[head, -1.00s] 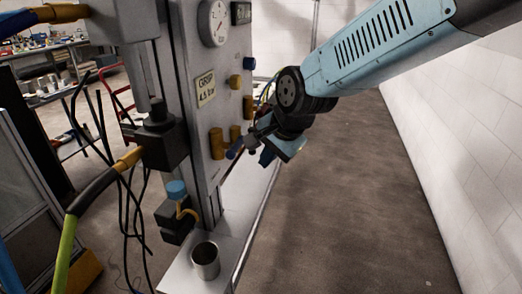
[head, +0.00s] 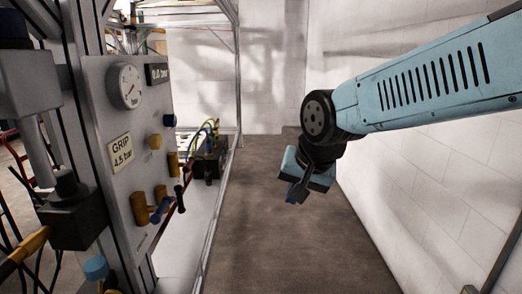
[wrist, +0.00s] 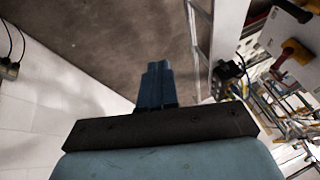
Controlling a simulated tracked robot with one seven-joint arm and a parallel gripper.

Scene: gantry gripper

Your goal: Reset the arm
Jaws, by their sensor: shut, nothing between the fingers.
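My arm reaches in from the upper right in the head view. My gripper (head: 296,194) hangs below its dark wrist joint, over the bare floor and to the right of the gantry panel, touching nothing. In the wrist view my gripper (wrist: 156,72) shows its blue fingers together, with nothing between them and floor behind them.
The grey gantry panel (head: 112,104) at left carries a gauge (head: 126,86), a "GRIP 4.5 bar" label (head: 121,152) and several yellow and blue knobs. A dark block with hoses (head: 210,157) sits behind it. A white wall (head: 440,175) bounds the right. The floor (head: 265,240) between is clear.

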